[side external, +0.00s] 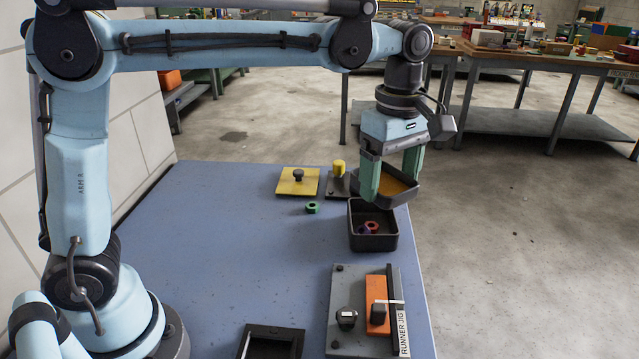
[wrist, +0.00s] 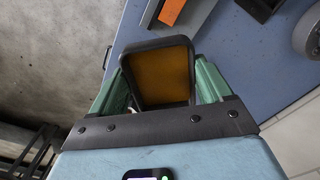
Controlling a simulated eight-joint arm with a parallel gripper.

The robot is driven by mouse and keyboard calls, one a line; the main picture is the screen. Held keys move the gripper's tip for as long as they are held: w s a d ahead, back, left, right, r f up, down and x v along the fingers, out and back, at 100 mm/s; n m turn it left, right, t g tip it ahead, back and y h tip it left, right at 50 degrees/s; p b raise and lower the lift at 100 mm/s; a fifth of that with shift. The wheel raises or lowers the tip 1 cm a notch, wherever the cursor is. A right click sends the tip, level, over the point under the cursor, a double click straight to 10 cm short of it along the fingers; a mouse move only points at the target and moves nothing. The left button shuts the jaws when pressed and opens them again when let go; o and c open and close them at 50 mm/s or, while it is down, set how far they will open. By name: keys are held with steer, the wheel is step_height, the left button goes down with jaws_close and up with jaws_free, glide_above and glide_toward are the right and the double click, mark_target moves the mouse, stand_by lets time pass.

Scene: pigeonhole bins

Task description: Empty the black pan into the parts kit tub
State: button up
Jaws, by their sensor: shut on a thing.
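The black pan (side external: 399,184) has a dark rim and an amber inside floor. My gripper (side external: 391,188) is shut on it, with green fingers at opposite sides. The pan is held above the back of a dark tub, apparently tilted, with its inside partly facing the side camera. In the wrist view the pan (wrist: 162,76) shows a bare amber floor with no parts seen on it. The dark square tub (side external: 374,243), which I take as the parts kit tub, stands on the blue table.
A green nut (side external: 312,208) lies on the table left of the tub. Behind are a yellow plate with a knob (side external: 297,182) and a grey plate with a yellow peg (side external: 338,168). The runner jig (side external: 350,330) and a black tray (side external: 270,343) are in front. The table's left-middle is clear.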

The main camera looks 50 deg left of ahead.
steer(key=w+a+f+n, duration=0.25)
steer(key=w+a, duration=0.25)
steer(key=w, duration=0.4)
steer(key=s+a+n+t+h, duration=0.1)
steer(key=a+t+h, duration=0.3)
steer(key=h, duration=2)
steer(key=shift+a+f+t, duration=0.15)
steer(key=shift+a+t, duration=0.15)
steer(key=shift+a, duration=1.75)
